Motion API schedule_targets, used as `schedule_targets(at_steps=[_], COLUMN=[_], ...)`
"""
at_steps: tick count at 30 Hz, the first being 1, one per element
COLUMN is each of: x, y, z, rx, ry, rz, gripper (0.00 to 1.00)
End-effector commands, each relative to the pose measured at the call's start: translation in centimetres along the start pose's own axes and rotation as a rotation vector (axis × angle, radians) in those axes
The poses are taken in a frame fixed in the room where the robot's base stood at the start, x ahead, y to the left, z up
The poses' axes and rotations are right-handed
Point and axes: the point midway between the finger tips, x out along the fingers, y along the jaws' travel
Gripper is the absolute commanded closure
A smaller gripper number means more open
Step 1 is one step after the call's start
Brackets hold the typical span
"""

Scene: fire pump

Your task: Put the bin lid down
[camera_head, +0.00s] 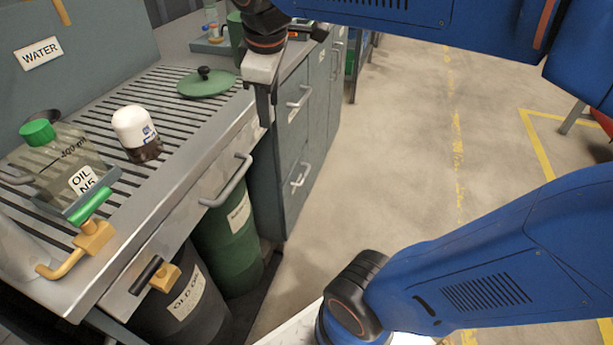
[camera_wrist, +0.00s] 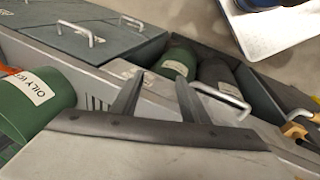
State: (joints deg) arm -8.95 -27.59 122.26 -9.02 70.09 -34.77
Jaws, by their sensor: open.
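The bin lid (camera_head: 207,82) is a round green lid with a black knob. It lies knob up on the slatted bench top, near the bench's front edge, in the head view. I cannot make it out in the wrist view. My gripper (camera_head: 267,108) points down just right of the lid, by the bench's front edge, apart from the lid. Its two dark fingers (camera_wrist: 158,98) are spread with nothing between them. A green bin labelled "OILY" (camera_wrist: 35,98) stands at the left in the wrist view; my arm partly hides it in the head view (camera_head: 235,35).
The bench (camera_head: 185,135) holds an oil container (camera_head: 62,160) and a white-capped bottle (camera_head: 135,132). A drawer handle (camera_head: 230,182) sticks out in front. A green bin (camera_head: 228,245) and a dark bin (camera_head: 190,305) stand below. The floor (camera_head: 400,150) at right is clear.

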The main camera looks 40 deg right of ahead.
Motion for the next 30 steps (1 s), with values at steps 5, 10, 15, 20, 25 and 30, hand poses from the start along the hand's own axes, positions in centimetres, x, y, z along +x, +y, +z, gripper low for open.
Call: schedule_targets(at_steps=[5, 10, 15, 20, 25, 30], x=[3.8, 7.2, 9.1, 9.6, 9.6, 9.6], y=[-4.4, -7.9, -9.9, -10.3, -10.2, -10.2], z=[5.2, 8.5, 10.1, 10.4, 10.3, 10.3], rx=[0.344, 0.623, 0.78, 0.818, 0.816, 0.815], ry=[0.07, 0.125, 0.154, 0.161, 0.161, 0.16], rz=[-0.012, -0.031, -0.045, -0.048, -0.048, -0.048], gripper=[0.59, 0.59, 0.59, 0.59, 0.59, 0.59])
